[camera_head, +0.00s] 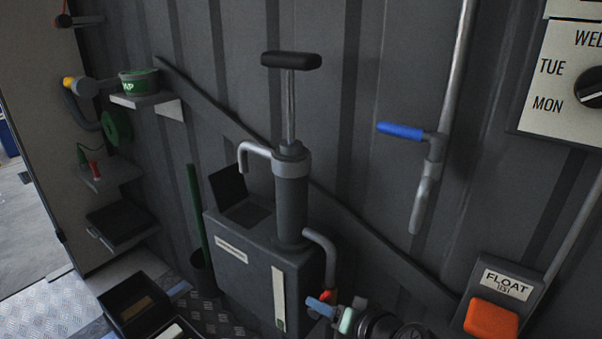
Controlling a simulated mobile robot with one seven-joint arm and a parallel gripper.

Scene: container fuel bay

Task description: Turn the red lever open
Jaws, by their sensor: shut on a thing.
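The red lever (328,296) shows only as small red patches at the bottom centre, just below the bent spout of the grey hand pump. My gripper (334,311) comes in from the lower right, with a blue fingertip and a pale green part at the red patches. It is shut on the red lever, and its fingers hide most of it. The lever's angle and its valve body cannot be made out.
The hand pump (290,195) with a black T-handle stands on a dark grey tank (262,262), close to my gripper. A blue lever (400,131) sits on a wall pipe. An orange float-test button (491,318) is at lower right. Shelves (148,98) line the left wall.

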